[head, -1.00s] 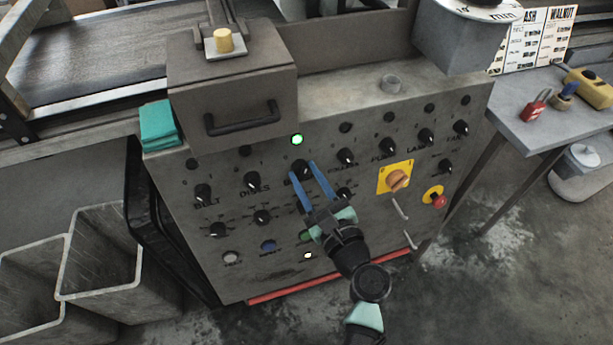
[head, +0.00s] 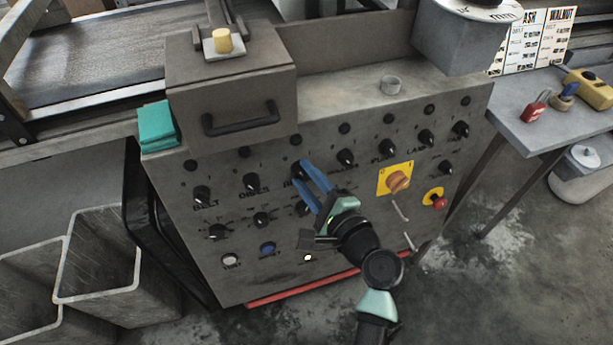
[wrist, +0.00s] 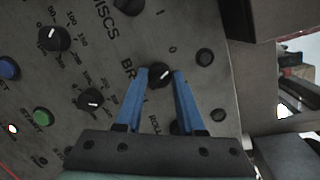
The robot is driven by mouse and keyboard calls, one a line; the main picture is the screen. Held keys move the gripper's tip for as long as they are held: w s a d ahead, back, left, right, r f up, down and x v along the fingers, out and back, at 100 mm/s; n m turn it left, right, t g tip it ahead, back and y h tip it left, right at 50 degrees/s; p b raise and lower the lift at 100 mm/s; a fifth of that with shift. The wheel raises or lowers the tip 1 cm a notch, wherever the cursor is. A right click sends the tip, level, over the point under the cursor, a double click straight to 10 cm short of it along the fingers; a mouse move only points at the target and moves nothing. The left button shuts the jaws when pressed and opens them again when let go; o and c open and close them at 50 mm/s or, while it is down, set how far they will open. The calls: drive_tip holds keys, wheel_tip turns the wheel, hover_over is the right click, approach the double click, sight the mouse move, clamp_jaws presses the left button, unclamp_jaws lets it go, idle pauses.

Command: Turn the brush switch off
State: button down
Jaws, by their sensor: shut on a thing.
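The brush switch (wrist: 159,74) is a black rotary knob with a white pointer mark, on the sloping grey control panel (head: 330,225). My gripper (wrist: 161,75) has its two blue fingers shut on the knob, one on each side. In the head view my gripper (head: 304,173) reaches the panel from the lower right, and its fingers hide most of the knob and part of its label. The pointer tilts up and to the right in the wrist view, toward the 0 mark side. The brush lamp (head: 296,140) above the knob is dark.
Similar knobs sit close by: belt (head: 202,194), discs (head: 251,182) and several to the right. A yellow-plated orange rotary switch (head: 397,180) and a red stop button (head: 438,201) are further right. A handled box (head: 232,85) overhangs the panel's upper left.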

drive_tip(key=shift+n+g, duration=0.3)
drive_tip(key=shift+n, duration=0.3)
drive_tip(key=c, duration=0.5)
unclamp_jaws()
drive_tip(key=shift+s, duration=0.1)
drive_tip(key=p+v, duration=0.1)
drive_tip(key=v, duration=1.1)
drive_tip(key=shift+s+d+p, duration=0.2)
drive_tip(key=shift+s+p, duration=0.1)
drive_tip(key=shift+s, duration=0.1)
